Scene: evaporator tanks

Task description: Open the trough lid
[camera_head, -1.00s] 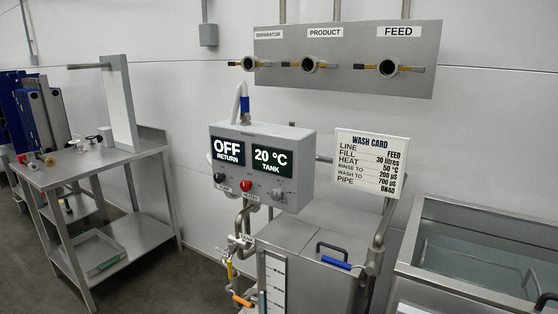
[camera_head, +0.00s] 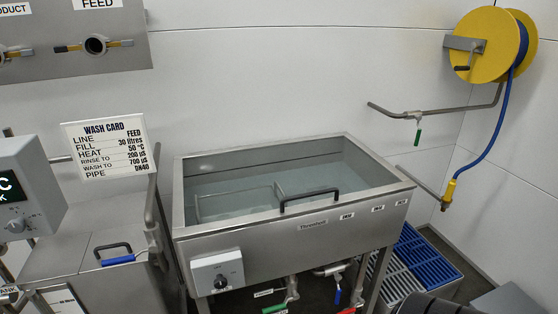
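The steel trough (camera_head: 290,240) stands in the middle of the head view. A black bar handle (camera_head: 310,196) sits at its front rim. Through the top I see a pale bluish interior with a thin wire frame (camera_head: 235,200). I cannot tell whether this surface is a clear lid or only water. Neither of my grippers is in view.
A control box with a knob (camera_head: 217,272) is on the trough's front, with valves and pipes below. A steel tank with a black handle (camera_head: 112,247) stands left, under the wash card (camera_head: 108,146). A yellow hose reel (camera_head: 487,45) and blue grating (camera_head: 425,258) are right.

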